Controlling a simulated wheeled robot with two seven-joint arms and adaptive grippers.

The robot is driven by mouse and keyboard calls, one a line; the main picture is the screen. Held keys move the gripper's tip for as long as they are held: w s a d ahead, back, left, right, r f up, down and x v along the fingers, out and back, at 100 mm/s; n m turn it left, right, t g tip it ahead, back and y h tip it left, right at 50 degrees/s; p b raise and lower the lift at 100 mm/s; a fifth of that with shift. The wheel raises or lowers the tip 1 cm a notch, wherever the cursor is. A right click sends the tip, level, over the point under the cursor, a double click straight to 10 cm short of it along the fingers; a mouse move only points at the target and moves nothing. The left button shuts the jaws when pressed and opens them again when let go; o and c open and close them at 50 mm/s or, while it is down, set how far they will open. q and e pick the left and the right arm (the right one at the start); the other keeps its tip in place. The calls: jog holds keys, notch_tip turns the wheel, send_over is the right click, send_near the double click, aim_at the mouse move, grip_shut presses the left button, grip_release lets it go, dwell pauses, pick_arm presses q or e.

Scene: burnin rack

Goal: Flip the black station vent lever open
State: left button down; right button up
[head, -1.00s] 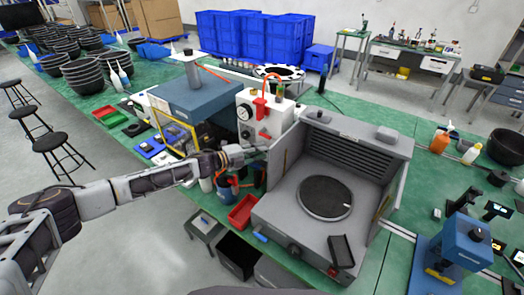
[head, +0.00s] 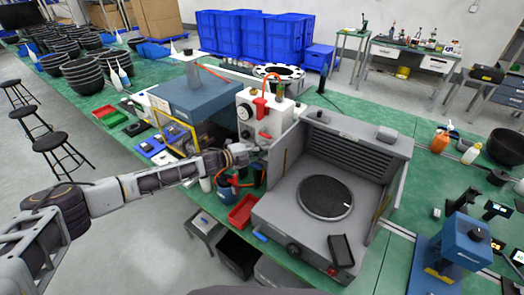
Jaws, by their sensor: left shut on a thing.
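The white station box (head: 252,100) stands on the green bench, with a round gauge, red fittings and a red handle (head: 264,136) on its front. My left gripper (head: 252,148) is at the lower front of this box, below and left of the red handle. It is shut on a small part there, which looks to be the vent lever. The gripper hides most of that part, and its exact angle cannot be told. My right gripper is not in view.
A blue-topped unit with a yellow frame (head: 168,128) is on the left. A blue cup (head: 224,190) and red bin (head: 243,211) sit below the gripper.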

pick_arm(q)
jog(key=shift+n, duration=0.3)
jog(key=shift+w+a+r+n+t+h+b, duration=0.15)
jog(key=shift+n+h+b, duration=0.3)
jog(key=shift+n, duration=0.45)
jog(key=shift+s+a+r+n+t+h+b, duration=0.1)
jog(key=shift+r+n+t+h+b, duration=0.25)
jog(key=shift+n, duration=0.55)
jog(key=shift+w+a+n+t+h+b, duration=0.1)
jog(key=shift+n+h+b, duration=0.4)
jog(key=shift+n, duration=0.4)
jog(key=c, duration=1.7)
grip_release()
jog(key=shift+c, duration=0.2)
jog(key=shift+r, duration=0.1)
jog(key=shift+d, duration=0.1)
